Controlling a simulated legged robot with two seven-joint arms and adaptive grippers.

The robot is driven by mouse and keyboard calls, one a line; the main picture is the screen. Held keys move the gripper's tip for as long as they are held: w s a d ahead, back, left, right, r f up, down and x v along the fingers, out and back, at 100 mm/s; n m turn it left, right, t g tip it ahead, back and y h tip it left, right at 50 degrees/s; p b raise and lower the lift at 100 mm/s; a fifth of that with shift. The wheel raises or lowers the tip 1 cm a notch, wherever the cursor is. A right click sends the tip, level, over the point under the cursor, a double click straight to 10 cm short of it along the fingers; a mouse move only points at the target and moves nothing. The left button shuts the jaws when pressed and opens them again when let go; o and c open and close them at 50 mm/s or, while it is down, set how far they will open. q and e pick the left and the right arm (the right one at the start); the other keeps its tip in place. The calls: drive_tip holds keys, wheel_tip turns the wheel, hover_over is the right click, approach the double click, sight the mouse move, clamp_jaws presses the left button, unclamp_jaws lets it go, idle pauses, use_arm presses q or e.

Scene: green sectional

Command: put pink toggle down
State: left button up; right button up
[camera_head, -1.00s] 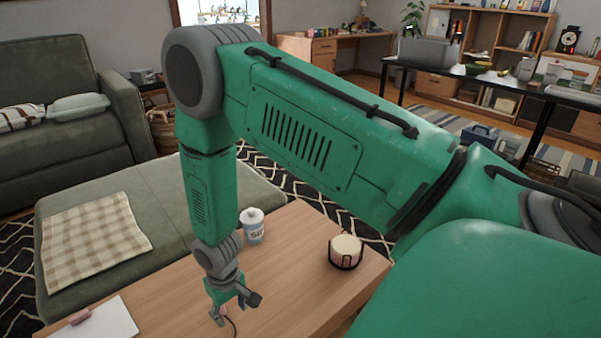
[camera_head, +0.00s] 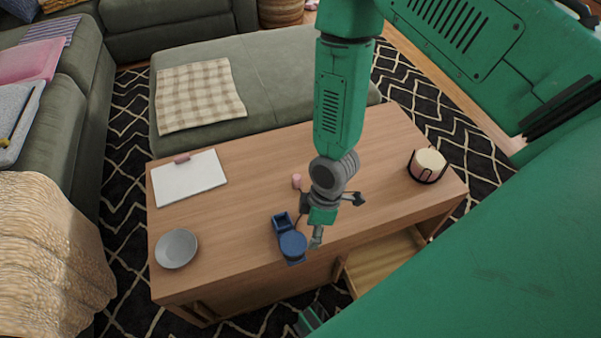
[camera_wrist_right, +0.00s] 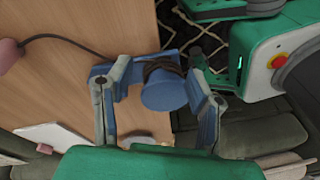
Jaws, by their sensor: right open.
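The pink toggle (camera_head: 296,181) is a small pink piece on the wooden table, left of my right wrist. It also shows at the left edge of the wrist view (camera_wrist_right: 10,54), with a dark cord running from it. A blue holder (camera_head: 291,243) with a round drum stands near the table's front edge; dark cord is wound on the drum (camera_wrist_right: 165,92). My right gripper (camera_head: 316,236) is open beside the holder, its fingers spread around the drum in the wrist view, apart from the toggle. A green and dark part at the bottom edge may be my left gripper (camera_head: 311,319).
A grey bowl (camera_head: 176,248) and a white clipboard (camera_head: 188,178) lie on the table's left. A candle in a dark holder (camera_head: 427,165) stands at the right. An open drawer (camera_head: 380,264) juts out at the front. The table (camera_head: 240,205) is clear between clipboard and holder.

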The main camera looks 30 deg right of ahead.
drive_tip(key=w+d+r+n, duration=0.2)
drive_tip(key=w+r+n, duration=0.1)
drive_tip(key=w+n, duration=0.55)
drive_tip(key=n+h, duration=0.2)
drive_tip(key=n, duration=0.2)
approach(296, 177)
drive_tip(key=shift+n, duration=0.25)
drive_tip(key=f, duration=0.2)
drive_tip(key=f+b, duration=0.1)
drive_tip(key=f, duration=0.4)
drive_tip(key=shift+s+a+f+b, duration=0.15)
drive_tip(key=shift+a+f+b, duration=0.1)
drive_tip(key=shift+f+b, duration=0.1)
wheel_tip(296, 177, down, 5)
drive_tip(key=shift+d+f+b, duration=0.1)
drive_tip(key=shift+d+b, duration=0.05)
drive_tip(key=shift+b, duration=0.95)
drive_tip(key=shift+c, duration=0.4)
clamp_jaws()
